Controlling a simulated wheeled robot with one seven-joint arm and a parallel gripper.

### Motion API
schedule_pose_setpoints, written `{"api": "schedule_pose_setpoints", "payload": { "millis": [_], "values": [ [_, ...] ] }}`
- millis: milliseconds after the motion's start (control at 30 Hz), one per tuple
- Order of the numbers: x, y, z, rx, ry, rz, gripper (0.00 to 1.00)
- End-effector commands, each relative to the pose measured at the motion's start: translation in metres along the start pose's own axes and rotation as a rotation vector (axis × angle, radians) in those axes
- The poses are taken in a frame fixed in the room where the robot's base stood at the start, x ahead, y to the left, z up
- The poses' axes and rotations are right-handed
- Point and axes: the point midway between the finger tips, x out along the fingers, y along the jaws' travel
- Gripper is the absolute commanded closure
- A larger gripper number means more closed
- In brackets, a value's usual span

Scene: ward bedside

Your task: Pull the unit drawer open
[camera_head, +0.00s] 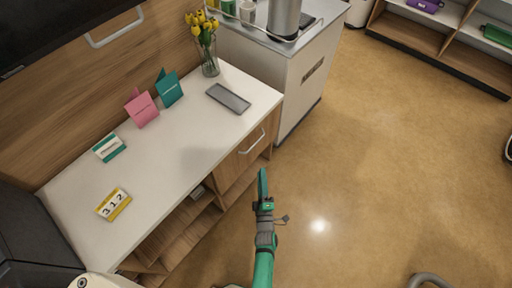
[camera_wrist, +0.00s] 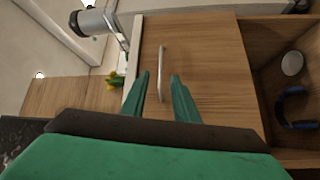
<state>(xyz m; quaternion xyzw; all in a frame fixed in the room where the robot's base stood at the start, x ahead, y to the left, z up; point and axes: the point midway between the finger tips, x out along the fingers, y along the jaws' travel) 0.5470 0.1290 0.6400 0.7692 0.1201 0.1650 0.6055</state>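The unit drawer (camera_head: 243,157) is the wooden front under the right end of the white-topped bedside unit. It looks closed. Its silver bar handle (camera_head: 252,141) runs across the front, and the handle also shows in the wrist view (camera_wrist: 162,71). My gripper (camera_head: 262,185) is green and hangs in front of the unit, apart from the handle in the head view. In the wrist view, my gripper (camera_wrist: 160,82) has its two fingers spread, with the handle appearing between their tips. Contact with the handle is not visible, and nothing is held.
The unit's top (camera_head: 180,130) carries a vase of yellow flowers (camera_head: 207,50), two cards, a grey flat object (camera_head: 228,98) and a 312 block (camera_head: 114,204). Open shelves lie below; blue headphones (camera_wrist: 284,107) sit in one.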

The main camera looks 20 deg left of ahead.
Motion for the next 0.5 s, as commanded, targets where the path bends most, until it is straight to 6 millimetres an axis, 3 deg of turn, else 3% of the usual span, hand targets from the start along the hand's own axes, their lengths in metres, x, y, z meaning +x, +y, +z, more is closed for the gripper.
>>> {"api": "schedule_pose_setpoints", "payload": {
  "millis": [100, 367, 500],
  "values": [
    [0.023, -0.005, -0.007, -0.053, 0.025, 0.011, 0.73],
    [0.046, -0.006, -0.012, -0.081, 0.036, 0.017, 0.73],
    [0.069, -0.005, -0.013, -0.079, 0.036, 0.019, 0.73]
  ]
}}
